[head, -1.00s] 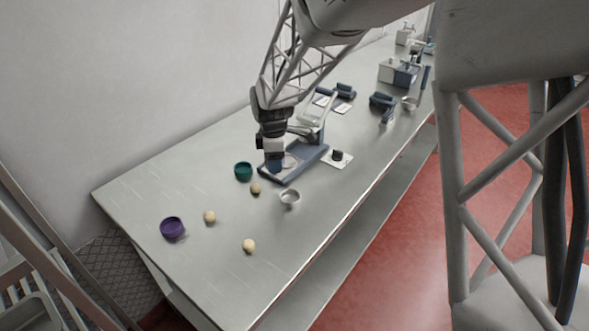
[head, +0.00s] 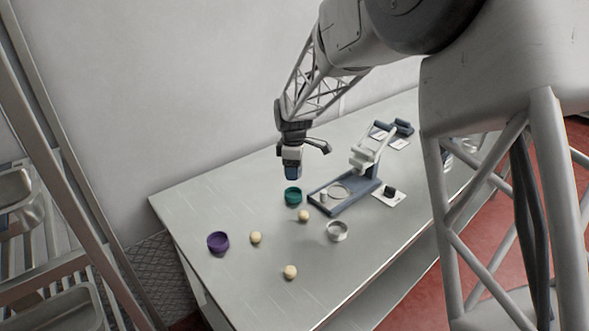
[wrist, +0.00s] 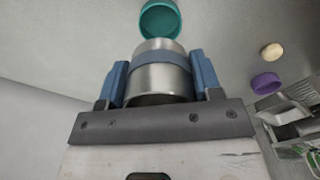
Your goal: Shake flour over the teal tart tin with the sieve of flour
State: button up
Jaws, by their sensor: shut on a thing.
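My gripper (head: 292,174) is just above and behind the teal tart tin (head: 293,196), pointing down. In the wrist view its two blue fingers (wrist: 160,66) are shut on the sides of a silvery metal cylinder with a blue-grey band, the sieve of flour (wrist: 158,86). The teal tin (wrist: 160,20) shows just past the sieve's far rim, partly covered by it. The tin stands upright on the table. In the head view the fingers mostly hide the sieve. I cannot make out any flour.
Pale dough balls (head: 303,216) lie near the tin. A purple tin (head: 218,242) stands to the left and a metal cup (head: 337,231) to the right. A grey-blue press (head: 345,200) stands close right of the teal tin.

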jog(key=shift+f, duration=0.15)
jog(key=shift+f, duration=1.4)
jog(key=shift+s+a, duration=0.25)
jog(key=shift+a, duration=0.35)
jog(key=shift+w+d, duration=0.25)
jog(key=shift+d, duration=0.4)
jog(key=shift+w+d, duration=0.2)
jog(key=shift+d, duration=0.45)
jog(key=shift+a, duration=0.1)
jog(key=shift+s+a, duration=0.25)
jog(key=shift+a, duration=0.4)
jog(key=shift+s+a, duration=0.2)
jog(key=shift+a, duration=0.4)
